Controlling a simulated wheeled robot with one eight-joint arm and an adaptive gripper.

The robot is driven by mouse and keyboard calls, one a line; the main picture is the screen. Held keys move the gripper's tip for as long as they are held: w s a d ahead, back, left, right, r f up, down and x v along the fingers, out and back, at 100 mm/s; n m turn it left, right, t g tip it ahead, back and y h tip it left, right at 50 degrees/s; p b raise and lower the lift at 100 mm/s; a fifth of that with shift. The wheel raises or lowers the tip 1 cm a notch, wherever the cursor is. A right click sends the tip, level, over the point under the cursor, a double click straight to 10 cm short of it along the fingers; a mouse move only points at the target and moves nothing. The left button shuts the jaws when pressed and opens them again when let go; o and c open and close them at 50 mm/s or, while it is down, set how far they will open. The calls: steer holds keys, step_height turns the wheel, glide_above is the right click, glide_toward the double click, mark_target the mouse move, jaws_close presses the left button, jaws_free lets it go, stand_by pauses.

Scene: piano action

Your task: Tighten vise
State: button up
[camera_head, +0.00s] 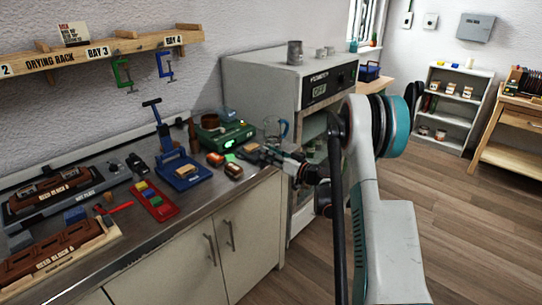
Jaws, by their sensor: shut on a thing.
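My gripper (262,154) is at the right end of the steel counter, low over its top, reached in from the right. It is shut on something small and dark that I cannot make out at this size. A small orange block (250,147) is close by its tip. No vise can be told for certain. A blue press-like tool (184,170) with a tall post and a top cross handle stands upright left of my gripper. A long red fixture (153,201) with coloured blocks in it lies further left.
A green case (226,136) and a glass jug (276,131) stand close behind my gripper. A grey oven (285,77) rises behind at the right. Reed block fixtures (50,188) fill the counter's left. A drying rack (100,53) with green and blue clamps hangs above. The wooden floor (465,215) is clear.

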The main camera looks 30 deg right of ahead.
stand_by(0.3)
steer(key=o, duration=1.1)
steer(key=shift+c, duration=0.2)
steer(key=v, duration=1.2)
